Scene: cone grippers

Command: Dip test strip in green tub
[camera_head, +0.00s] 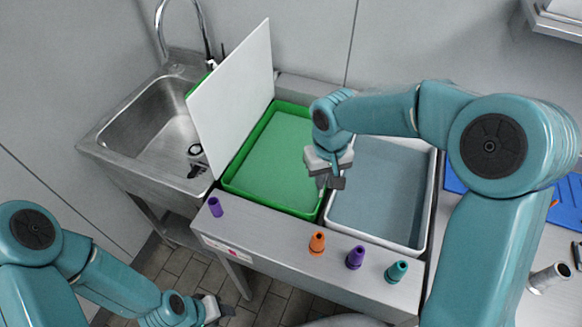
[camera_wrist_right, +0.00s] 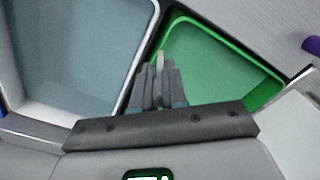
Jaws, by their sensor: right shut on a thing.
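The green tub (camera_head: 270,150) stands in the counter beside the sink, with pale green inside; it also shows in the right wrist view (camera_wrist_right: 215,70). My right gripper (camera_head: 331,183) is over the line between the green tub and the white tub, close to the green rim. In the right wrist view its fingers (camera_wrist_right: 158,90) are shut on a thin pale piece, likely the test strip (camera_wrist_right: 160,64), whose tip sticks out between them. The strip is hard to make out in the head view. My left gripper (camera_head: 216,309) is low at the left, its fingers unclear.
A white tub (camera_head: 382,190) with a grey-blue inside is right of the green one. A white panel (camera_head: 236,95) stands upright between sink (camera_head: 155,120) and green tub. Purple (camera_head: 215,207), orange (camera_head: 317,243), purple (camera_head: 355,257) and teal (camera_head: 396,271) cones line the front ledge.

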